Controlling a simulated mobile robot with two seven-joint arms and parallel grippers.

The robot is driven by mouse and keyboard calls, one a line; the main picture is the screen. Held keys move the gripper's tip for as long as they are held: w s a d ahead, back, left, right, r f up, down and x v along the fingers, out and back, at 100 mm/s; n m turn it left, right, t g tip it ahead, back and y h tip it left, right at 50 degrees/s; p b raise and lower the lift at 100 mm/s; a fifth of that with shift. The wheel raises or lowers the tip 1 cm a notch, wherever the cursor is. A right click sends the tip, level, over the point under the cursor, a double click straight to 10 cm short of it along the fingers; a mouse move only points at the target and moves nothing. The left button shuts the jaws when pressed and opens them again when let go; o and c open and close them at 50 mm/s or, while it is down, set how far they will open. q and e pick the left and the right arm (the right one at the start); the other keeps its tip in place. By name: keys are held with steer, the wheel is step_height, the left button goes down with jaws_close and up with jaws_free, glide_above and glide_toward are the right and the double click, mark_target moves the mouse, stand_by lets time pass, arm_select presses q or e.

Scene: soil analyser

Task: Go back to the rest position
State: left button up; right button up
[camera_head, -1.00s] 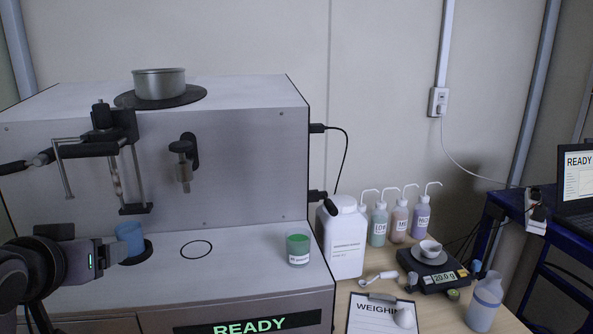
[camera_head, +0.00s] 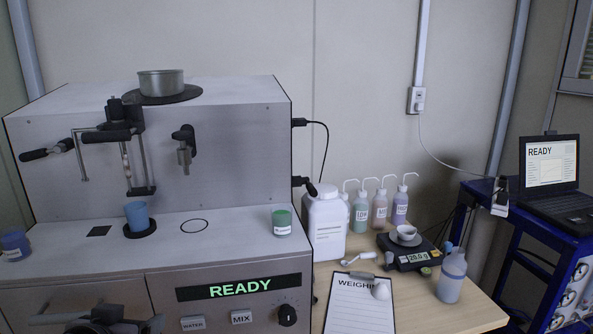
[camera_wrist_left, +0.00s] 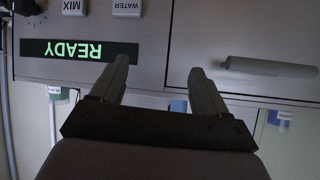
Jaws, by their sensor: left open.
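My left gripper (camera_head: 112,322) is low at the bottom edge of the head view, in front of the machine's drawer front. In the left wrist view its two fingers (camera_wrist_left: 160,85) are spread apart with nothing between them. A blue cup (camera_head: 137,216) stands upright on a dark round pad of the soil analyser (camera_head: 230,130), under the black stirrer. The gripper is apart from it. My right gripper is not in view.
A green cup (camera_head: 282,222) and a dark blue cup (camera_head: 15,245) stand on the analyser's ledge. The READY display (camera_head: 240,287) and knob face me. At right are a white jug (camera_head: 326,228), several bottles, a scale (camera_head: 408,252), a clipboard (camera_head: 358,305) and a laptop (camera_head: 550,175).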

arm_select(q)
steer(key=s+d+f+m+h, duration=0.1)
steer(key=s+d+f, duration=0.3)
steer(key=s+f, duration=0.5)
steer(key=s+d+f+m+g+h, duration=0.1)
steer(key=s+d+f, duration=0.3)
steer(key=s+f, duration=0.5)
step_height(320, 180, down, 7)
steer(key=shift+r+h, duration=0.15)
steer(key=shift+h, duration=0.45)
